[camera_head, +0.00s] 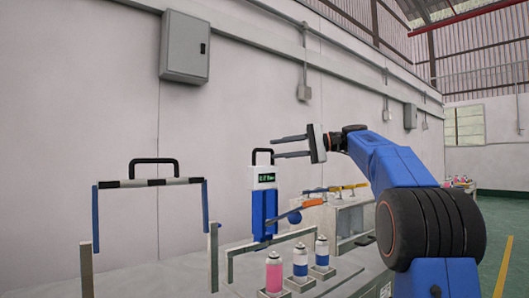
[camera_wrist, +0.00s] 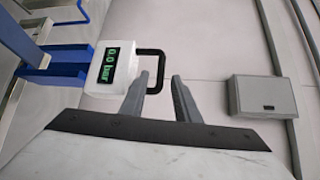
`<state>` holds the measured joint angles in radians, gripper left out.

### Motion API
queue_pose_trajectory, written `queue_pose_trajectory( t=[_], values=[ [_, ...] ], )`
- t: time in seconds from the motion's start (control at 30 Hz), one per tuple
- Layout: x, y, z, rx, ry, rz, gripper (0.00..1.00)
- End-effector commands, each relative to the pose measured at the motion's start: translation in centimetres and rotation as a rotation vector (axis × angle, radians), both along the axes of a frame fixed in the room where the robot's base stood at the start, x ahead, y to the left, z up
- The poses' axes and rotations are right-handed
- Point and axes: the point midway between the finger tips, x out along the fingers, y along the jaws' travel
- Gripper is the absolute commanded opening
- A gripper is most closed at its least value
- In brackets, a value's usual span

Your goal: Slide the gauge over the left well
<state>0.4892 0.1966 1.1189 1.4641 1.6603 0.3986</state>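The gauge (camera_head: 263,178) has a white head with a green display, a black loop handle on top and a blue body below. In the wrist view its head (camera_wrist: 112,70) reads 0.0 bar. My gripper (camera_head: 274,149) is open beside the handle in the head view. In the wrist view the handle reaches the space between my fingertips (camera_wrist: 161,77); I cannot tell whether they touch it. Three cans, one pink (camera_head: 273,272) and two blue and white (camera_head: 300,262) (camera_head: 321,252), stand in square grey holders. I cannot tell which part is the left well.
A frame with a striped bar and black handle (camera_head: 152,182) stands at the left. A grey rail (camera_head: 270,244) runs behind the cans. A grey machine (camera_head: 340,215) stands behind, to the right. A grey wall box (camera_head: 185,47) hangs above.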

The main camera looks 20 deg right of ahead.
Motion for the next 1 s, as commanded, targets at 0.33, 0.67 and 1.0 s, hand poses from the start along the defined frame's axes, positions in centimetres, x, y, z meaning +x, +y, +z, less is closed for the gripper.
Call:
queue_pose_trajectory(
  t=[0.33,0.67,1.0],
  values=[
    [1.9,4.3,-0.6,-0.001,0.000,0.001,0.29],
    [2.3,5.0,-0.7,-0.001,0.000,0.000,0.29],
    [2.3,5.0,-0.7,-0.001,0.000,0.000,0.00]
  ],
)
